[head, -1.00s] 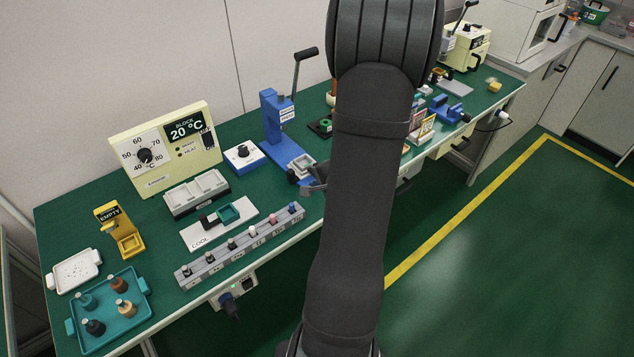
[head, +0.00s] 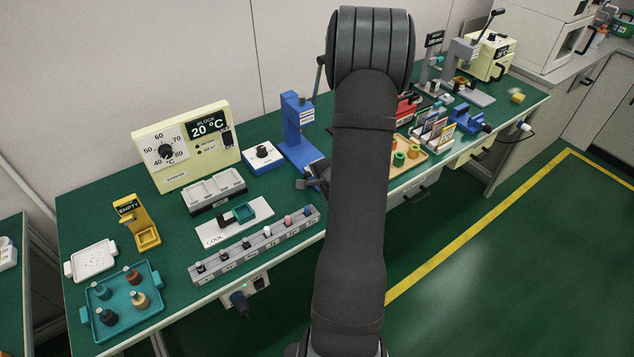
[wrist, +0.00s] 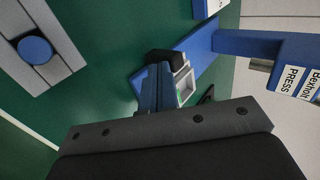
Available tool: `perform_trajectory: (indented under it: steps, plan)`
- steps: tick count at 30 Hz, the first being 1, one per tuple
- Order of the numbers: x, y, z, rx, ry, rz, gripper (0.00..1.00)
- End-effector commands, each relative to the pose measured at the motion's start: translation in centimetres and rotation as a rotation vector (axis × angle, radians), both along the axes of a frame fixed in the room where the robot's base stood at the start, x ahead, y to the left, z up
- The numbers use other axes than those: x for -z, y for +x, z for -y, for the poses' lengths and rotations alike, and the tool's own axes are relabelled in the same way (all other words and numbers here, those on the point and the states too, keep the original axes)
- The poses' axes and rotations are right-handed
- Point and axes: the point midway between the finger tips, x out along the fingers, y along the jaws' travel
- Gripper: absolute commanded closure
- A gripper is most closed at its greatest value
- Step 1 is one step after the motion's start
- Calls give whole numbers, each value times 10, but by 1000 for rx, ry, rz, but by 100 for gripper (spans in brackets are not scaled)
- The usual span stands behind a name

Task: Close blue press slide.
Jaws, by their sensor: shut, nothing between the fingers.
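The blue press (head: 293,120) stands on the green bench, left of my arm in the head view. Its column and label also show at the upper right of the wrist view (wrist: 240,43). Its blue base (wrist: 205,50) runs toward my fingers, with a black block and a pale open-topped holder (wrist: 184,87) at the near end. My gripper (wrist: 160,72) is shut and empty, right at this near end. I cannot tell whether the fingers touch the slide. In the head view my gripper (head: 308,183) is small and partly hidden by my arm.
A grey rack (head: 255,245) with several small vials lies in front, left of my gripper. A tan tray (head: 407,160) and coloured racks lie right of my arm.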

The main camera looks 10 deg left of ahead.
Motion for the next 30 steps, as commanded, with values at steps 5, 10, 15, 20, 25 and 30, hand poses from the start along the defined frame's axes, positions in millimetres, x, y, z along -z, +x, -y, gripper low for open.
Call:
perform_trajectory:
  steps: [5, 10, 15, 20, 25, 30]
  plan:
    - [0, 1, -1, -1, -1, 1, 100]
    - [0, 21, -22, -6, -1, 3, 100]
    - [0, 54, -55, -5, -1, 2, 100]
    - [0, 75, -75, -3, 0, 2, 100]
    - [0, 82, -82, -1, 0, 1, 100]
    - [-1, 83, -83, -1, 1, 3, 100]
